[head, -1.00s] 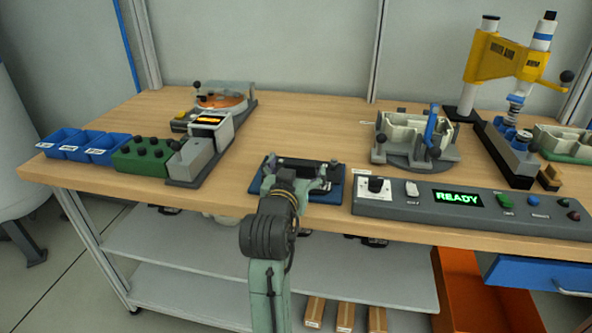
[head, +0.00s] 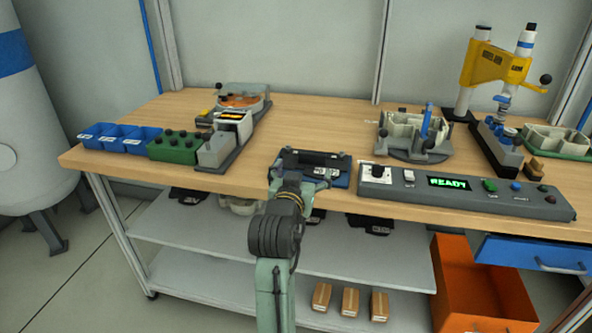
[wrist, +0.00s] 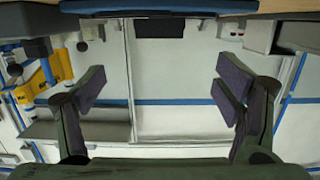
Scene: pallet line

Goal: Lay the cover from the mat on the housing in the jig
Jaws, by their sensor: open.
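In the head view the black cover (head: 312,157) lies on the blue mat (head: 341,181) at the table's front edge. The pale housing (head: 401,124) sits in the grey jig (head: 421,156) farther back and right, with a blue upright part at it. My gripper is in front of the mat in the head view, its fingers mostly hidden or too small to make out. In the wrist view my gripper (wrist: 160,75) is open, with nothing between its fingers. A blue strip (wrist: 160,8), perhaps the mat's edge, crosses the top of that view.
A control box (head: 465,195) with a green READY display stands right of the mat. A yellow press (head: 495,62) stands behind it. Blue bins (head: 118,138) and a green block (head: 175,148) are at left. Table between mat and jig is mostly clear.

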